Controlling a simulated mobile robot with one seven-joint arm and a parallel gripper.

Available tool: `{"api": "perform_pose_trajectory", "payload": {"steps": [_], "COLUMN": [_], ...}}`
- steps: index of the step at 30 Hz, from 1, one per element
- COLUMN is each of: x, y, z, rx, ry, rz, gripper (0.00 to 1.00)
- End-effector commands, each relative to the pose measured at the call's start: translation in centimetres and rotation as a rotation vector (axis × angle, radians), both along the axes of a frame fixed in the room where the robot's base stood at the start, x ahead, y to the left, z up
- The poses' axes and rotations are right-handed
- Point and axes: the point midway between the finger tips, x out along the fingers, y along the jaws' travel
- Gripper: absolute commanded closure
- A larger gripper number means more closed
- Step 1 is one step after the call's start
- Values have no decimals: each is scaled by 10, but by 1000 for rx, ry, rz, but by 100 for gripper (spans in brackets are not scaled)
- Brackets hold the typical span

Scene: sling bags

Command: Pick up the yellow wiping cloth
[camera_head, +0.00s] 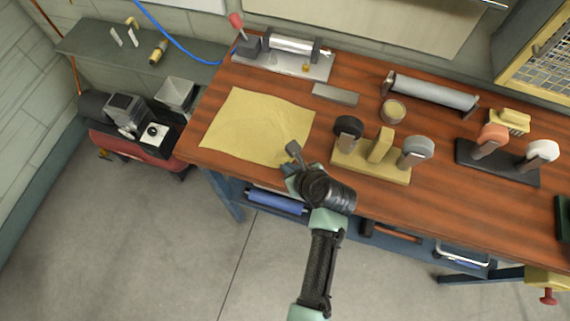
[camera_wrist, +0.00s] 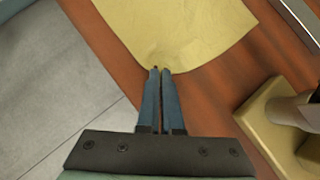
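The yellow wiping cloth (camera_head: 258,127) lies spread out on the left part of the wooden workbench. My gripper (camera_head: 293,150) is at the cloth's near right corner. In the wrist view the cloth (camera_wrist: 178,28) fills the top, and the two blue fingers of my gripper (camera_wrist: 160,70) are close together at its edge. The cloth puckers and narrows to a point at the fingertips, so the fingers look shut on its corner. The rest of the cloth is mostly flat.
A metal roller device (camera_head: 290,62) and a flat grey block (camera_head: 335,94) lie behind the cloth. The bench (camera_head: 200,152) ends just left of the cloth.

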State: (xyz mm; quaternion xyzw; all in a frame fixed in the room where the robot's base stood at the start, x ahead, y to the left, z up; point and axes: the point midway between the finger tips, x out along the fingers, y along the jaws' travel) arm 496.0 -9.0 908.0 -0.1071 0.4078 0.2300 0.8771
Motion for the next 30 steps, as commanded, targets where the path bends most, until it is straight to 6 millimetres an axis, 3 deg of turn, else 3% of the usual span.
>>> {"api": "perform_pose_trajectory", "payload": {"steps": [9, 13, 30], "x": [0, 0, 0], "y": [0, 0, 0], "z": [0, 9, 96], "rx": [0, 0, 1], "ry": [1, 1, 0], "rz": [0, 0, -1], "gripper": [100, 100, 100]}}
